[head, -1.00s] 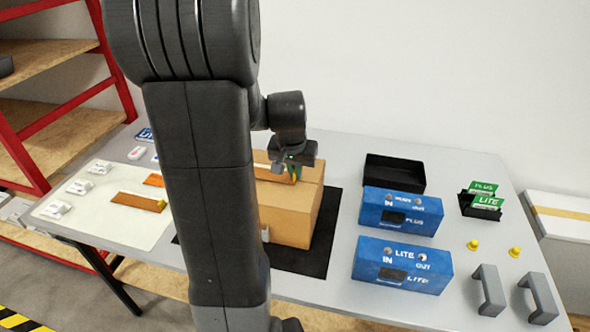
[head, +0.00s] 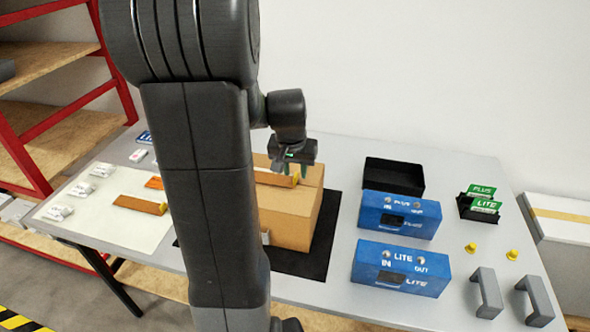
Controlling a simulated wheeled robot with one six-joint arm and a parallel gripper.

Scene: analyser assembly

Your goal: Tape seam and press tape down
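A closed cardboard box (head: 285,218) stands on a black mat in the middle of the table, its left part hidden behind my arm. A brown tape strip with a yellow end (head: 274,178) lies along the box top. My gripper (head: 289,168) is over the box top, just above and behind the strip's yellow end. Its fingers look spread apart, with nothing visible between them. A second brown strip with a yellow end (head: 138,204) lies on the white mat at the left.
Blue PLUS (head: 402,214) and LITE (head: 400,266) units stand right of the box, with a black tray (head: 394,176) behind them. Green cards (head: 484,200), yellow knobs and grey handles (head: 487,291) are farther right. White packets (head: 79,189) lie at left. A red-framed shelf stands far left.

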